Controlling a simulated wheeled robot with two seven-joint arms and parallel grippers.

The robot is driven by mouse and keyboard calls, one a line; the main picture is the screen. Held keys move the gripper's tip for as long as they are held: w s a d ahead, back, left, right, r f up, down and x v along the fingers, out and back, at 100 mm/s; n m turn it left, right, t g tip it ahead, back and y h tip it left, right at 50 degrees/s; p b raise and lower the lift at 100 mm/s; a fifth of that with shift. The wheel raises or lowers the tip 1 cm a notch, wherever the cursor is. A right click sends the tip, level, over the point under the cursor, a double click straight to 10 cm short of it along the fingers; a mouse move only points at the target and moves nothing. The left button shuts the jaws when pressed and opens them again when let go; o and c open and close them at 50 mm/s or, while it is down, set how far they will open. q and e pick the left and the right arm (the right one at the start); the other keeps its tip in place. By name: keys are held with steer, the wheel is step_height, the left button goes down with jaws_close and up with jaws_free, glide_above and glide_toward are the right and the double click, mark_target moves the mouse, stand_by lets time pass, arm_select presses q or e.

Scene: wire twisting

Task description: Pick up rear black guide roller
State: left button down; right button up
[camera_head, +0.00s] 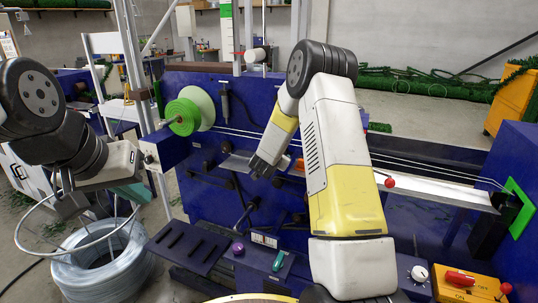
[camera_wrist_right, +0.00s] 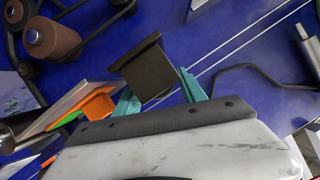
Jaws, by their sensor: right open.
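In the right wrist view a dark block with a flat flange (camera_wrist_right: 145,68), possibly the black guide roller, stands between the teal fingers of my right gripper (camera_wrist_right: 157,90). The fingers are spread apart, one to each side of the block, and I cannot tell whether they touch it. In the head view the dark end of my right arm (camera_head: 264,162) is at the front of the blue machine; its fingertips are not clear there. My left gripper (camera_head: 130,192) is at the left, above the wire coil, with teal finger parts showing; its opening is unclear.
A green spool (camera_head: 183,116) is on the blue machine (camera_head: 210,180). A wire coil (camera_head: 100,268) stands on the floor at left. Taut wires (camera_wrist_right: 250,40) run behind the block. A brown roller (camera_wrist_right: 52,40) and a bent black rod (camera_wrist_right: 262,73) are near my right gripper.

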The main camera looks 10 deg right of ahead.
jaws_close()
steer(key=shift+r, duration=0.1)
